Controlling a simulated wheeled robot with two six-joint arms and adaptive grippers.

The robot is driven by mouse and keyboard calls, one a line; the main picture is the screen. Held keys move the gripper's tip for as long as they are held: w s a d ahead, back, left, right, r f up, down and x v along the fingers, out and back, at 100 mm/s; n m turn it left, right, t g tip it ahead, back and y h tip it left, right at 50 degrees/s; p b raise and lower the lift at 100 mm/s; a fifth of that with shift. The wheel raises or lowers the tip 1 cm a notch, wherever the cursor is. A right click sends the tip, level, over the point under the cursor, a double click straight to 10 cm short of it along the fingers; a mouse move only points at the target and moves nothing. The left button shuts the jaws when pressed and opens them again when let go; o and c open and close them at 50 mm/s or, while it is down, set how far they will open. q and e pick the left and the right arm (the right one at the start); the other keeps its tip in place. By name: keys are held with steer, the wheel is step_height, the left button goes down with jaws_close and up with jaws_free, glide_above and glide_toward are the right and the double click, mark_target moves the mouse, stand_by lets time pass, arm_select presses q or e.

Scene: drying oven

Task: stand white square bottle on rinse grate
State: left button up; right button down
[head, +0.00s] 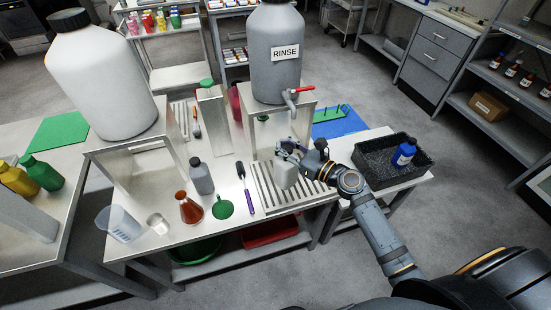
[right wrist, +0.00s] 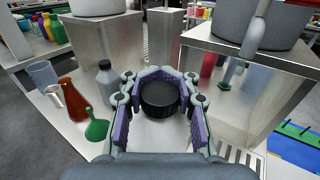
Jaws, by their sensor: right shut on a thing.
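The white square bottle (head: 286,174) is in my right gripper (head: 291,150), over or on the rinse grate. It looks about upright in the head view; whether its base touches the slats I cannot tell. My right gripper (right wrist: 160,98) is shut around the bottle's neck. Its black cap (right wrist: 159,98) shows between the purple finger pads, and the body below is mostly hidden. The rinse grate (head: 272,203) is a slatted metal panel at the right end of the metal bench, below the RINSE tank (head: 275,75) with its red-handled tap. My left gripper is not in view.
A grey bottle (head: 201,176), an amber flask (head: 189,208), a green funnel (head: 222,207) and a purple-handled brush (head: 244,188) stand or lie left of the grate. A black tray (head: 424,165) with a blue bottle (head: 404,153) is to the right. The tap (head: 292,97) hangs close above.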

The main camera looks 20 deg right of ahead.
arm_select(q)
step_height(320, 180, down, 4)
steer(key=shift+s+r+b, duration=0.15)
steer(key=shift+b, duration=1.05)
arm_select(e)
steer(key=w+f, duration=0.1)
steer(key=w+a+f, duration=0.1)
steer(key=f, duration=0.1)
steer(key=shift+w+f, duration=0.3)
steer(key=shift+w, duration=0.05)
arm_select(q)
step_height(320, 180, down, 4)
steer(key=b, duration=0.4)
arm_select(e)
steer(key=f, duration=0.4)
steer(key=shift+w+a, duration=0.15)
steer(key=shift+w, duration=0.15)
steer(key=c, duration=1.6)
jaws_free()
steer(key=shift+f, duration=0.2)
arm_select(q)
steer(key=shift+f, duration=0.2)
arm_select(e)
steer(key=o, duration=0.6)
